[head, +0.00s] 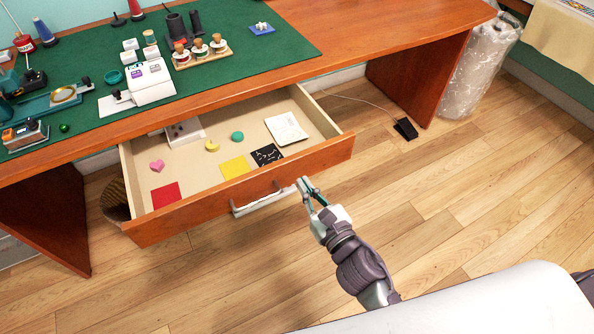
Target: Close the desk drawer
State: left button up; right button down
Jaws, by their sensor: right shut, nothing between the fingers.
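The desk drawer (238,198) is pulled well out from under the wooden desk (345,45). It has a reddish wood front with a pale handle (263,203), and its light inner floor shows. Inside lie a red square, a yellow square, a black patterned card, a white card and small coloured pieces. My right gripper (306,189) is in front of the drawer front, just right of the handle. Its fingers look closed and hold nothing. Whether it touches the drawer front I cannot tell. My left gripper is not in view.
A black pedal (405,128) with a cord lies on the floor near the desk's right leg. A wrapped roll (480,65) stands right of the desk. The wooden floor at right is clear.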

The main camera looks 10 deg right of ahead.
aim_at(292, 167)
jog(key=x, duration=0.3)
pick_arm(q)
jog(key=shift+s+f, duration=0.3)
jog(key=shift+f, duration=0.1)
pick_arm(e)
jog(key=shift+w+a, duration=0.15)
jog(key=shift+w, duration=0.5)
jog(key=shift+w, duration=0.1)
